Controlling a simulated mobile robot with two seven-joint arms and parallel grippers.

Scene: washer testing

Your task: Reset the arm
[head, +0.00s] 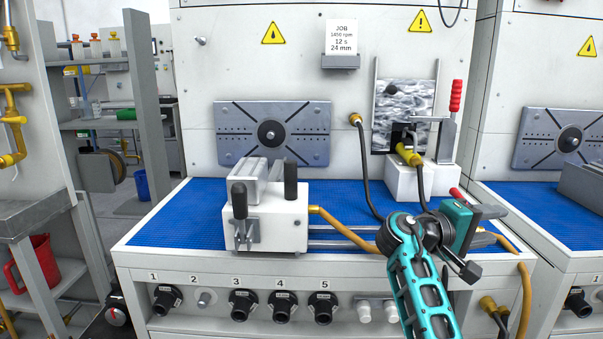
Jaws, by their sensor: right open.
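My right arm, teal and black, comes in from the bottom right. My right gripper (488,222) is in front of the blue bench mat (180,215), at its right part. Its jaws are open and point to the right, and I see nothing held between them. My left gripper is not in view.
A white fixture (272,222) with black handles stands mid-bench. A white clamp block (403,182) with a red-handled lever (455,96) stands at back right. Hoses (345,232) cross near my arm. The mat's left part is clear.

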